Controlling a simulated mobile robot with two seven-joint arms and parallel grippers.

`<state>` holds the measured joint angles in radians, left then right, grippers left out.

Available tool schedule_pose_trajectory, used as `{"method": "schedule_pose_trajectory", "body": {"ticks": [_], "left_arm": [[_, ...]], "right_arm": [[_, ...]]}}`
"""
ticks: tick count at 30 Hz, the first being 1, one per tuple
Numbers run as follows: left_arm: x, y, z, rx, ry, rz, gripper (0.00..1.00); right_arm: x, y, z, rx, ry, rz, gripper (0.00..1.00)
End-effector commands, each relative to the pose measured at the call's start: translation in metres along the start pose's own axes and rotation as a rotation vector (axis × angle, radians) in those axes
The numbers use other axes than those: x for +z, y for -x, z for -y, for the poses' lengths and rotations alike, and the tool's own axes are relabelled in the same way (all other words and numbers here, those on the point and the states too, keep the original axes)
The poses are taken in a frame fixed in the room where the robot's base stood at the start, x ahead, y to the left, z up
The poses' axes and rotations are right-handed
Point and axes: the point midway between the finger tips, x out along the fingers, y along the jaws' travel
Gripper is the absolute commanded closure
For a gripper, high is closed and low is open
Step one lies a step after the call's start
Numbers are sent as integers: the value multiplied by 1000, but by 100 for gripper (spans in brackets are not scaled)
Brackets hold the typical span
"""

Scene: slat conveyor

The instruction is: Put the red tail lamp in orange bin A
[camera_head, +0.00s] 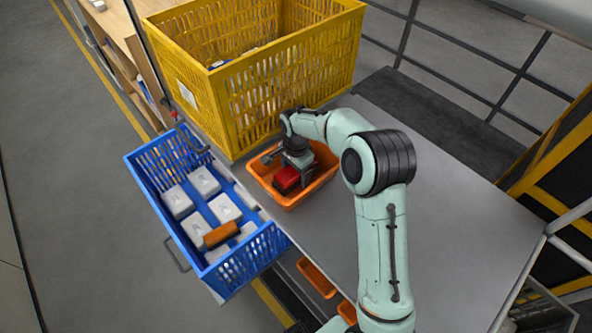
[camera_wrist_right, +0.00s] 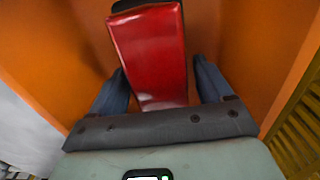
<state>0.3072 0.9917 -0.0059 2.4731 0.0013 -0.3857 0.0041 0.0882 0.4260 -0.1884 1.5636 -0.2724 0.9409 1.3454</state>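The red tail lamp (camera_head: 287,179), a glossy red block with a dark base, is inside the orange bin (camera_head: 322,181) on the grey table. In the right wrist view the lamp (camera_wrist_right: 152,60) lies lengthwise between the two fingers, with the bin's orange walls around it. My right gripper (camera_head: 297,180) reaches down into the bin over the lamp. Its fingers (camera_wrist_right: 162,88) stand on either side of the lamp with a narrow gap at each side, so it looks open. No letter shows on the bin. My left gripper is not in view.
A tall yellow crate (camera_head: 240,110) stands directly behind the bin. A blue crate (camera_head: 150,190) at the left holds several white boxes and an orange-brown block (camera_head: 221,235). More orange bins (camera_head: 317,278) sit below the table's front edge. The table (camera_head: 450,230) right of my arm is clear.

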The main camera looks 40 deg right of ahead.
Motion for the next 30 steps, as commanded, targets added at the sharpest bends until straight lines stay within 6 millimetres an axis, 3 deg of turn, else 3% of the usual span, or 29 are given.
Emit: {"method": "schedule_pose_trajectory", "body": {"ticks": [9, 13, 24, 30], "left_arm": [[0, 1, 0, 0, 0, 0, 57], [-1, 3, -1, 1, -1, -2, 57], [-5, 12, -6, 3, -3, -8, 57], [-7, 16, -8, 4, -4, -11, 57]], "right_arm": [[0, 1, 0, 0, 0, 0, 10], [0, 11, 1, -2, 0, -1, 10], [0, 86, 1, -5, 0, -1, 10], [0, 115, 1, -3, -1, -1, 10]]}}
